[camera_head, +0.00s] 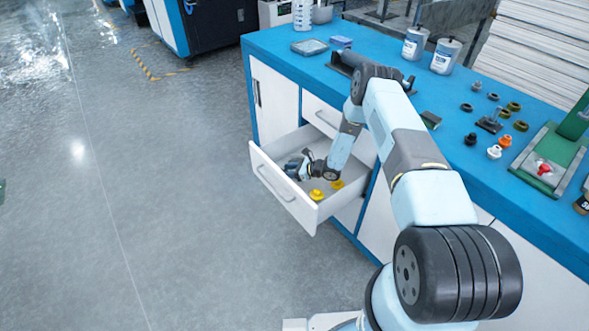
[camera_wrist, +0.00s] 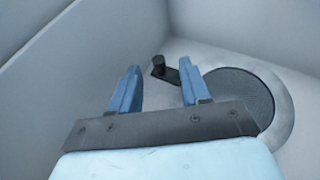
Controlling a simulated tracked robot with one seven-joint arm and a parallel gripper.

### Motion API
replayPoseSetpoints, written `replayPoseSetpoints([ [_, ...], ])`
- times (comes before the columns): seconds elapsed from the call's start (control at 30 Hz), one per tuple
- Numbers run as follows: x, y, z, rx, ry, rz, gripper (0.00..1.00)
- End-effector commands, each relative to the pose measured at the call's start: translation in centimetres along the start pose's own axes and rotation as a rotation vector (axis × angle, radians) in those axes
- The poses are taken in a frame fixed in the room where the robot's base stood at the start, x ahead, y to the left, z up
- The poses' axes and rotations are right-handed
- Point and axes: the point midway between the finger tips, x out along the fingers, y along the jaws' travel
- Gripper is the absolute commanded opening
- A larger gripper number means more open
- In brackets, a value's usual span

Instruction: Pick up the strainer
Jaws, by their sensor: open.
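The strainer shows in the wrist view as a round dark mesh disc with a pale rim (camera_wrist: 282,116) and a short black handle (camera_wrist: 164,70). It lies on the drawer floor. My gripper (camera_wrist: 158,88) is open, its two blue fingers apart, with the handle's black end showing beyond and between the fingertips. The mesh part lies to the right of the right finger, partly hidden by the gripper body. I cannot tell the gap between fingers and handle. In the head view my gripper (camera_head: 298,168) is down inside the open drawer (camera_head: 283,196), and the strainer is not clearly visible there.
Two yellow parts (camera_head: 317,195) lie in the drawer near my gripper. The drawer walls stand close around it. The blue-topped bench (camera_head: 465,167) above holds cans, small knobs and a green press. The grey floor (camera_head: 120,200) to the left is clear.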

Motion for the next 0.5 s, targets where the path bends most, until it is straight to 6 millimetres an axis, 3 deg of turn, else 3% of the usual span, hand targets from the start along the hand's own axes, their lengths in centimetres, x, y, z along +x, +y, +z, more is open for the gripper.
replayPoseSetpoints([
  [0.17,1.7,0.3,-0.1,0.000,0.000,-0.002,0.47],
  [0.37,1.3,-0.1,-0.3,0.004,0.000,-0.011,0.47],
  [0.5,1.0,-0.4,-0.4,0.006,0.000,-0.015,0.35],
])
